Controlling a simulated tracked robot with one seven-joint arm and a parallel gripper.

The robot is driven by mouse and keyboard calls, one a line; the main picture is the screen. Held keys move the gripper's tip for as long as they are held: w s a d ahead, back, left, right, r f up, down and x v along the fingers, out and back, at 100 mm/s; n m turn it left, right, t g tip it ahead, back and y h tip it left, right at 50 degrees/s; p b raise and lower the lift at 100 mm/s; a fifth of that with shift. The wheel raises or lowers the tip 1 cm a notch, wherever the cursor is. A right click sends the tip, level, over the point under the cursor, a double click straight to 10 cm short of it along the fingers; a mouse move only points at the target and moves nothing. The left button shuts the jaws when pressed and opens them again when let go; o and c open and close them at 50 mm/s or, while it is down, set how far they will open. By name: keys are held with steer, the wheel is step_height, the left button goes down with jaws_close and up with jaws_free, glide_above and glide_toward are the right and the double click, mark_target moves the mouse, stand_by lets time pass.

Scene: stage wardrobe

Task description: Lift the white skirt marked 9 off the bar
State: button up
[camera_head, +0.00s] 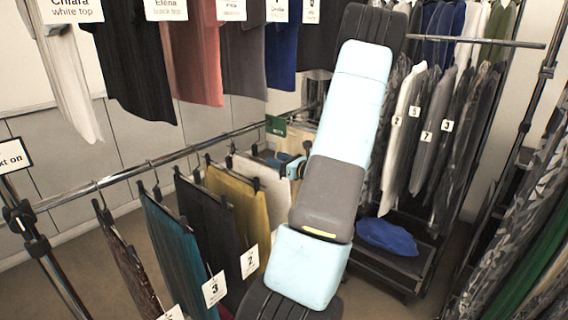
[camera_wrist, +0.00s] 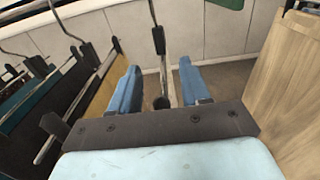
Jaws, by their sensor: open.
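A pale white skirt (camera_head: 262,182) hangs from the bar (camera_head: 125,174) beyond the yellow skirt (camera_head: 238,203) in the head view. No 9 shows on it; my arm covers part of its right side. My gripper (camera_head: 291,167) is at the upper right of the white skirt, partly hidden by my arm. In the wrist view my gripper (camera_wrist: 157,82) is open, its two blue fingers apart. A dark hanger stem (camera_wrist: 158,40) shows in the gap between them, and I cannot tell whether it touches a finger. The white skirt is not clearly visible there.
A black skirt marked 2 (camera_head: 210,228), a teal skirt marked 3 (camera_head: 172,240) and a brown skirt (camera_head: 125,262) hang nearer on the bar. A wooden panel (camera_wrist: 288,85) stands right of the fingers. Clothes marked 5, 7 and others hang at right, above a blue bundle (camera_head: 387,237).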

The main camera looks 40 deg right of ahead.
mark_target(256, 150)
steer(key=shift+w+a, duration=0.15)
steer(key=shift+w, duration=1.7)
steer(key=shift+w+a, duration=0.2)
steer(key=shift+w, duration=1.65)
steer(key=shift+w+a, duration=0.15)
steer(key=shift+w, duration=1.7)
steer(key=shift+c, duration=0.5)
jaws_close()
steer(key=shift+r, duration=0.15)
steer(key=shift+r, duration=1.45)
steer(key=shift+r, duration=0.1)
steer(key=shift+s, duration=0.1)
steer(key=shift+s+d, duration=0.2)
steer(key=shift+s, duration=1.75)
steer(key=shift+s+d, duration=0.15)
steer(key=shift+s, duration=1.8)
